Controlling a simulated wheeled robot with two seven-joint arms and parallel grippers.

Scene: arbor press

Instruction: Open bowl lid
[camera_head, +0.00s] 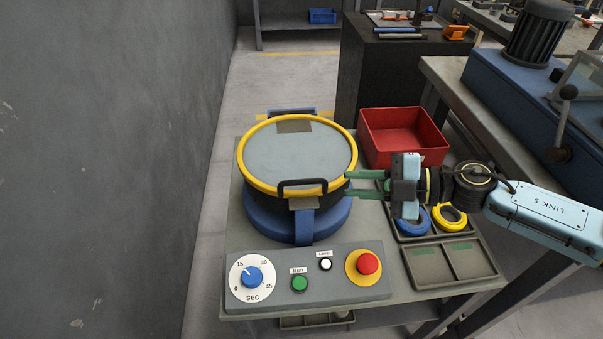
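The bowl (290,218) is a blue and black round vessel on the grey table. Its lid (320,152) is a grey disc with a yellow rim, lying flat over the bowl. A black handle (302,184) stands at the lid's front edge, above a blue strap on the bowl's front. My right gripper (348,184) comes in from the right with its two green fingers pointing left, spread apart with a gap between them. The fingertips are just right of the lid's yellow rim and the handle; whether they touch the rim I cannot tell. My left gripper is out of view.
A control panel (322,286) with a dial, green button and red stop button is in front. A red bin (403,137) stands behind the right gripper. A tray (447,283) and blue and yellow rings (449,219) lie right. A grey wall is left.

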